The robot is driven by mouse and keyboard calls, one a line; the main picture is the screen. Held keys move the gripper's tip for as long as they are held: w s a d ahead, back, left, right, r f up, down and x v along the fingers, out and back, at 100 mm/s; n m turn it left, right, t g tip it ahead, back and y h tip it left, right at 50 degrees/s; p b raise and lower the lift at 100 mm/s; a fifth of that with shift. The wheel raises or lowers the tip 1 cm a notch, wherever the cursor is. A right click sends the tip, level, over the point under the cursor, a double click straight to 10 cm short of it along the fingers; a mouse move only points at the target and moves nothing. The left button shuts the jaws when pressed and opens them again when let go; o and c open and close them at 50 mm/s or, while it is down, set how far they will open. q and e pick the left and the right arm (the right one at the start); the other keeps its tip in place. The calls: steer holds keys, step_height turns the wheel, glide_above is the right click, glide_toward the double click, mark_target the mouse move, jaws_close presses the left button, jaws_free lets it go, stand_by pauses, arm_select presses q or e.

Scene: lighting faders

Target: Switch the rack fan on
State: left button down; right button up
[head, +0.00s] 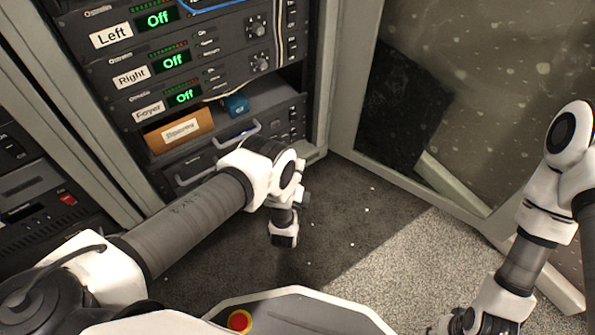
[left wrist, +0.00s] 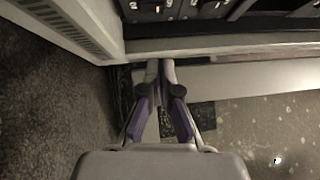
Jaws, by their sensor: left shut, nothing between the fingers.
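The open rack (head: 323,75) shows several dark units, and I cannot tell which control is the rack fan's switch. Three units labelled Left (head: 111,35), Right (head: 131,76) and Foyer (head: 149,111) each show a green "Off". A column of small dark switches (head: 293,118) runs down the rack's right side. My left gripper (left wrist: 162,66) is shut and empty in the left wrist view, its fingertips in front of the rack's lower edge. In the head view my left arm is before the rack's lower right; its fingertips are not clear there.
An orange box (head: 203,124) with a label and a small blue box (head: 236,105) sit on a shelf above a drawer handle (head: 190,180). A red switch (head: 67,198) is on a unit at left. The open door (head: 460,90) stands at right. The carpet (head: 390,260) is clear.

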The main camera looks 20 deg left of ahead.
mark_target(294, 136)
arm_select(q)
steer(key=w+a+b, duration=0.1)
steer(key=w, duration=0.1)
steer(key=w+a+b, duration=0.1)
steer(key=w+b, duration=0.1)
steer(key=w, duration=0.1)
steer(key=w+a+b, duration=0.1)
steer(key=w+b, duration=0.1)
steer(key=w, duration=0.1)
steer(key=shift+w+a+r, duration=0.15)
steer(key=shift+a+r, duration=0.15)
arm_select(e)
steer(key=shift+t, duration=0.3)
steer(key=f, duration=0.2)
steer(key=w+f, duration=0.1)
steer(key=f, duration=0.1)
steer(key=w+f, duration=0.1)
steer(key=f, duration=0.1)
steer(key=shift+f, duration=0.3)
arm_select(q)
steer(key=shift+w+a+r, duration=0.15)
arm_select(e)
steer(key=shift+w, duration=0.1)
steer(key=shift+r, duration=0.1)
